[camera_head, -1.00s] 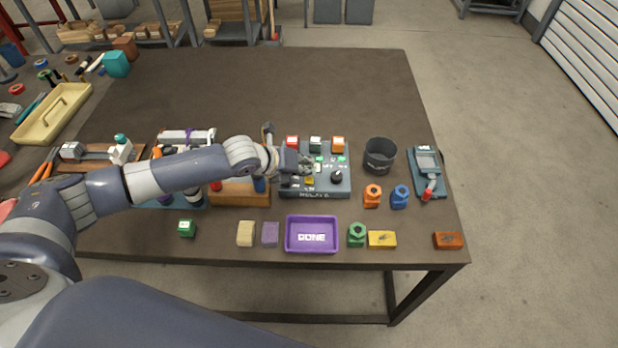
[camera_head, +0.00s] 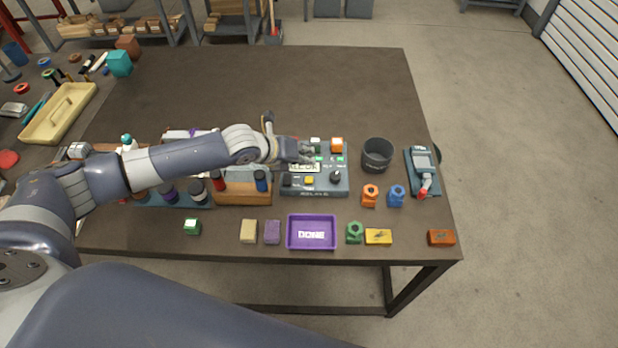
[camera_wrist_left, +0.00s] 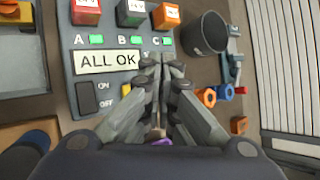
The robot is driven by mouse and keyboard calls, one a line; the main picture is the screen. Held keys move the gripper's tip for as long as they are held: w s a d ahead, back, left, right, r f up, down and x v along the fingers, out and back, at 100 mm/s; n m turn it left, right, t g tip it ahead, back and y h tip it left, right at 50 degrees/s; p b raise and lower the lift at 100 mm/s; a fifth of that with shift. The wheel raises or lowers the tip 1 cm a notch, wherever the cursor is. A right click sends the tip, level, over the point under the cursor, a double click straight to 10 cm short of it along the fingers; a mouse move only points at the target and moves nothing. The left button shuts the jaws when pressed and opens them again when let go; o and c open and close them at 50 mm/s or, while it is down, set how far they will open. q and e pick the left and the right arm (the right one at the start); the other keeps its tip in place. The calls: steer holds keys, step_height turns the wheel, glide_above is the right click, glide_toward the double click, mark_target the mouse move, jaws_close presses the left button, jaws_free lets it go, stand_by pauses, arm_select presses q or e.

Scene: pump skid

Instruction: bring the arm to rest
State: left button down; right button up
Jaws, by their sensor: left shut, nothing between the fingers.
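My left arm reaches in from the left in the head view. Its gripper (camera_head: 302,152) is over the left part of the grey relay panel (camera_head: 318,188). In the left wrist view the gripper's fingers (camera_wrist_left: 162,66) are together with nothing between them, in front of the panel (camera_wrist_left: 68,98). The gripper hides part of the panel's lower right in the wrist view. My right gripper is not in view.
A dark cup (camera_head: 377,155) and a blue meter (camera_head: 422,172) stand right of the panel. A purple tray (camera_head: 312,248) marked "DONE" lies in front, with coloured nuts and blocks beside it. The back of the table (camera_head: 270,80) is clear.

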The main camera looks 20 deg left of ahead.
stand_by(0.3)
arm_select(q)
steer(key=s+d+f+n+g+h, duration=0.1)
steer(key=s+d+n+g, duration=0.1)
steer(key=s+d+n, duration=1.05)
steer(key=s+a+f+n+g+y, duration=0.1)
steer(key=s+a+n+y, duration=0.2)
steer(key=s+a+n, duration=0.55)
steer(key=s+a+n+g+y, duration=0.1)
steer(key=s+a+n+y, duration=0.1)
steer(key=s+a+n, duration=0.65)
steer(key=s+d+f+n+g+b, duration=0.1)
steer(key=s+f+b, duration=0.15)
steer(key=f, duration=1.35)
steer(key=s+d+f+n+g+b, duration=0.1)
steer(key=s+f, duration=0.2)
steer(key=f, duration=1.2)
steer(key=s+a+f+b, duration=0.2)
steer(key=s+a+f, duration=0.1)
steer(key=s+f, duration=1.3)
step_height(320, 180, down, 2)
steer(key=shift+f+g+y+b, duration=0.1)
steer(key=shift+g+y+b, duration=0.25)
steer(key=shift+g+y, duration=0.05)
